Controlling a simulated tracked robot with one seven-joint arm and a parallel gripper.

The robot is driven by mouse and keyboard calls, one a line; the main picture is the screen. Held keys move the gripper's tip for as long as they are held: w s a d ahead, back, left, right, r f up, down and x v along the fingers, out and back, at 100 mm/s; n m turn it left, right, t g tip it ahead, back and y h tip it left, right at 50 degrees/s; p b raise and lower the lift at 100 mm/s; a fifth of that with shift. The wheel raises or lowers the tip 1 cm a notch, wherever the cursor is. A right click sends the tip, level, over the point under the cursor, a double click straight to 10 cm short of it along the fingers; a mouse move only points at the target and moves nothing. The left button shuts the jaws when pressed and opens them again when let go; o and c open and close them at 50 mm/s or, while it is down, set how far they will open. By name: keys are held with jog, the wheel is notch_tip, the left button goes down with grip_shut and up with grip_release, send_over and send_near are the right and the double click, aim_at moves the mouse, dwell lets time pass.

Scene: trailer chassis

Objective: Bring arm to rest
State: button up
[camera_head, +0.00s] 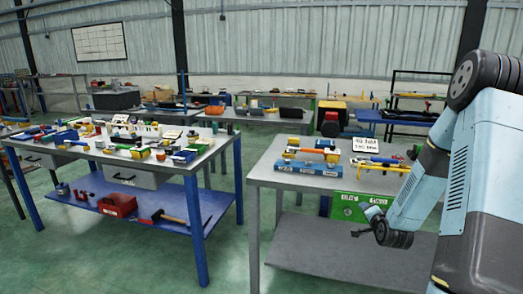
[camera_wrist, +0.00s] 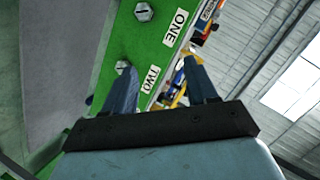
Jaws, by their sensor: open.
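My arm (camera_head: 425,185) comes in from the right in the head view and bends down at the front of the right-hand grey table (camera_head: 265,175). My gripper (camera_wrist: 160,82) shows two separated fingers with nothing between them in the wrist view. In the head view its end is small and dark, below the tabletop and close to a green panel (camera_head: 345,208). The panel, labelled ONE and TWO, also shows tilted beyond the fingers in the wrist view (camera_wrist: 150,45). I cannot tell whether the fingers touch it.
The right table carries a blue block with orange parts (camera_head: 312,168), yellow tools (camera_head: 390,167) and a sign (camera_head: 380,146). Its grey lower shelf (camera_head: 320,250) is bare. A cluttered blue-legged table (camera_head: 195,235) stands at left. Green floor lies between the tables.

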jog(key=s+a+r+n+g, duration=0.35)
jog(key=s+a+r, duration=0.2)
jog(key=r, duration=0.45)
jog(key=s+a+r+n+g, duration=0.2)
jog(key=s+a+r+n, duration=0.3)
jog(key=r, duration=0.5)
jog(key=s+a+r+n+g, duration=0.1)
jog(key=s+r, duration=0.2)
jog(key=s, duration=0.5)
jog(key=s+a+r+n+g, duration=0.1)
jog(key=s+a+r, duration=0.1)
jog(key=s, duration=0.7)
jog(key=s+a+r+n+g+y, duration=0.1)
jog(key=s+a+r+n, duration=0.1)
jog(key=s, duration=0.6)
jog(key=shift+v, duration=0.95)
jog(key=shift+w+a, duration=0.1)
